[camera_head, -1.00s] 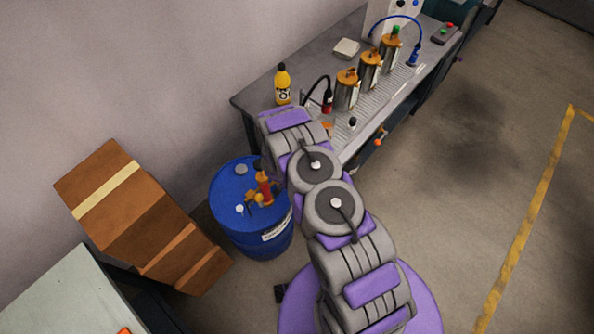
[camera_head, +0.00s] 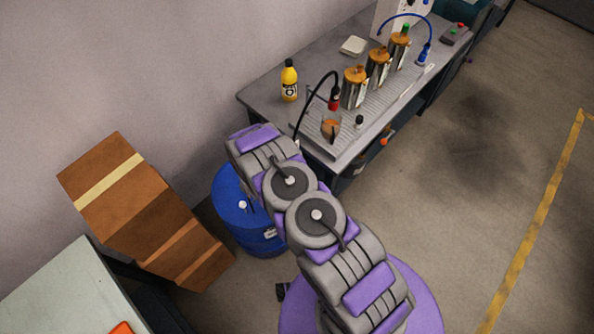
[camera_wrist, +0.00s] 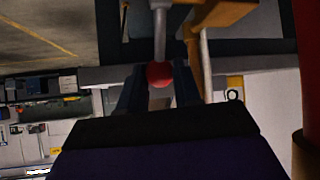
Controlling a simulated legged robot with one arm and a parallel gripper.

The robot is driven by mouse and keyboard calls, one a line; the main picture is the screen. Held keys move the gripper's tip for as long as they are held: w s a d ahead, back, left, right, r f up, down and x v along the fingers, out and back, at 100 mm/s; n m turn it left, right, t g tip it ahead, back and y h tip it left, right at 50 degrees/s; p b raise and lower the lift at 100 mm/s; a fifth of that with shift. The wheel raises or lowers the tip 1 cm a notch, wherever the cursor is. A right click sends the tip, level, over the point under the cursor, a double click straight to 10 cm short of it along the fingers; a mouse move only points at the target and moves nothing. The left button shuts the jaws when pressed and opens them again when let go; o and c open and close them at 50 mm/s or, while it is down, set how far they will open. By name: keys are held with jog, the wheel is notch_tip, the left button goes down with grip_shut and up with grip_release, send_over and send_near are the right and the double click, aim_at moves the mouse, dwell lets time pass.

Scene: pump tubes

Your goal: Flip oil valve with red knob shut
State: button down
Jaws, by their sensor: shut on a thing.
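The red knob (camera_wrist: 159,74) shows in the wrist view at the end of a grey lever rod (camera_wrist: 160,32) that runs up out of the frame. My gripper (camera_wrist: 157,86) is shut on the red knob, with one dark finger on each side of it. A brass-yellow part (camera_wrist: 218,13), which looks like the valve body, is beside the rod at the upper right. In the head view, my arm covers the gripper, knob and valve. The blue oil barrel (camera_head: 228,187) is partly hidden behind my arm.
A workbench (camera_head: 330,150) stands behind, with a yellow bottle (camera_head: 289,83), several metal canisters and a blue hose. Stacked cardboard boxes (camera_head: 140,205) are left of the barrel. A pale table (camera_head: 65,290) is at the lower left. Open floor lies at the right.

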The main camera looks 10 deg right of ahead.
jog(key=shift+w+a+r, duration=0.15)
jog(key=shift+w+r, duration=0.1)
jog(key=shift+w, duration=0.05)
jog(key=c, duration=1.1)
grip_release()
jog(key=o, duration=0.3)
jog(key=shift+s+f, duration=0.1)
jog(key=shift+f, duration=0.05)
jog(key=shift+s, duration=0.1)
jog(key=v, duration=1.7)
jog(key=shift+a, duration=0.15)
